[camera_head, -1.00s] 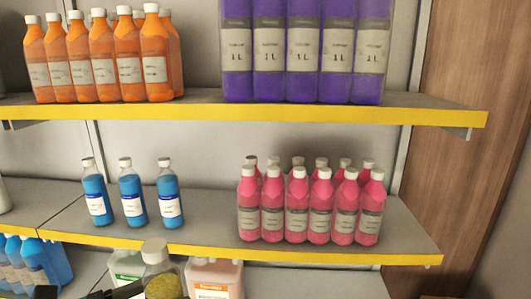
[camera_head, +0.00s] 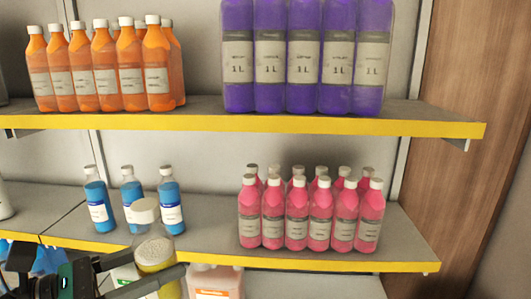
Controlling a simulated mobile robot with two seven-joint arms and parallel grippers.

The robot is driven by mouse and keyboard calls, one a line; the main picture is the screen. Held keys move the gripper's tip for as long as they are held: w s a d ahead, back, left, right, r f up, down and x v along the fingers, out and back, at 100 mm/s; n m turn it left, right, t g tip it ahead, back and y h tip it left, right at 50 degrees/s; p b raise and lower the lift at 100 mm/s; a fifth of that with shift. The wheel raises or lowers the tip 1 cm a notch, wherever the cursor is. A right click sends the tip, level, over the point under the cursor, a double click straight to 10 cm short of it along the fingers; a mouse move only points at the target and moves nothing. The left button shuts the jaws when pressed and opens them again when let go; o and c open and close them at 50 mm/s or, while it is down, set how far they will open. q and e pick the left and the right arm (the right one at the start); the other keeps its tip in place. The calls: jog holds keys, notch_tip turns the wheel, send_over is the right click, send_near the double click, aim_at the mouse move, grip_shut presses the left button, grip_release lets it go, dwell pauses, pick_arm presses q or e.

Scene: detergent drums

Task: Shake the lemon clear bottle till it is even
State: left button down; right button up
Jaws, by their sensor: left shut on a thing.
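The lemon clear bottle (camera_head: 155,256) is at the lower left of the head view. It has a pale cap (camera_head: 146,210), a see-through upper part and yellow contents below, with a pale speckled patch near the top of the yellow. My left gripper (camera_head: 156,270) comes in from the left, with dark fingers around the bottle, shut on it. The bottle is held up in front of the shelf. I cannot tell whether the contents are even. My right gripper is not in view.
Three blue bottles (camera_head: 96,205) stand on the middle shelf (camera_head: 215,240), close behind the held bottle in the picture. Pink bottles (camera_head: 296,215) stand right of them. Orange bottles (camera_head: 105,70) and purple bottles (camera_head: 303,60) fill the upper shelf. A pink-beige container (camera_head: 225,283) stands below.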

aim_at(165, 290)
pick_arm(q)
notch_tip(165, 290, down, 5)
jog(key=shift+f, duration=0.1)
jog(key=shift+s+d, duration=0.1)
jog(key=shift+d, duration=0.05)
notch_tip(165, 290, up, 7)
jog(key=shift+f, duration=0.4)
notch_tip(165, 290, down, 7)
jog(key=shift+r, duration=0.2)
notch_tip(165, 290, up, 6)
jog(key=shift+r, duration=0.6)
notch_tip(165, 290, down, 7)
jog(key=shift+f, duration=0.1)
